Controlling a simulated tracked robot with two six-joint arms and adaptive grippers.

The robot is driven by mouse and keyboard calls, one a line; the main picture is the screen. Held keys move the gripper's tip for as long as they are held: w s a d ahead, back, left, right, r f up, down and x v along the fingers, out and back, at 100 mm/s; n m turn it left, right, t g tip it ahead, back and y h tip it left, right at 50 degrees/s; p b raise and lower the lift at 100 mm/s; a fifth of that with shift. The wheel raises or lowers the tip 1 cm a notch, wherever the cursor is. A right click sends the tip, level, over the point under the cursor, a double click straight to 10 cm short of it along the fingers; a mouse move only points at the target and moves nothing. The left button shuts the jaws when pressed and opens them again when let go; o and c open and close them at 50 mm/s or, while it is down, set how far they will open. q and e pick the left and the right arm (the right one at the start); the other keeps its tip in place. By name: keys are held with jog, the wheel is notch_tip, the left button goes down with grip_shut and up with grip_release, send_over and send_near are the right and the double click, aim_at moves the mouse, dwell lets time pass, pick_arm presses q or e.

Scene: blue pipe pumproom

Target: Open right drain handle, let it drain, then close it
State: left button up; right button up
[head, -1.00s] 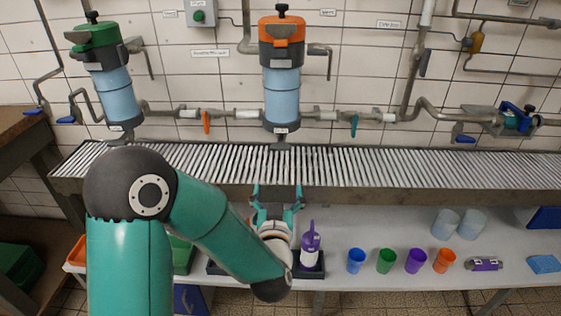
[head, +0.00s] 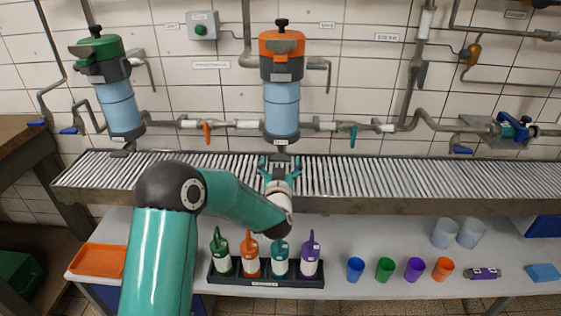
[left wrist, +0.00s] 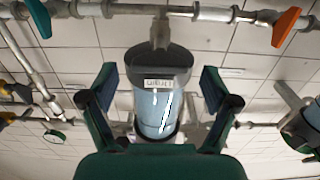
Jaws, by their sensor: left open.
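Two blue clear-bodied filters hang on the wall: a green-topped one (head: 118,108) on the left and an orange-topped one (head: 282,108) on the right. A short dark drain outlet (head: 281,149) shows under the right filter, just above the slatted rack. I cannot make out its handle clearly. My left gripper (head: 280,164) is open over the rack, below that outlet, its fingers pointing toward the wall. In the left wrist view the labelled filter (left wrist: 158,105) appears between the open fingers (left wrist: 160,84), apart from them. My right gripper is not in view.
The slatted rack (head: 400,178) runs along the wall under the filters. An orange valve handle (head: 207,132) and a teal one (head: 353,136) hang on the pipe either side of the right filter. Below stand bottles in a dark tray (head: 265,281) and coloured cups (head: 385,269).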

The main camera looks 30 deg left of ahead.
pick_arm(q)
jog(key=shift+w+a, duration=0.15)
jog(key=shift+w, duration=0.05)
jog(key=c, duration=1.2)
jog(key=shift+o, duration=0.3)
jog(key=shift+f+n+b, duration=0.2)
jog(key=shift+n+b, duration=0.3)
jog(key=shift+b, duration=0.5)
jog(key=shift+s+a+f+n+b, duration=0.1)
jog(key=shift+f+n+b, duration=0.05)
jog(key=shift+n+b, duration=4.6)
jog(key=shift+s+a+f+n+b, duration=0.1)
jog(key=shift+n+b, duration=3.75)
jog(key=shift+b, duration=1.7)
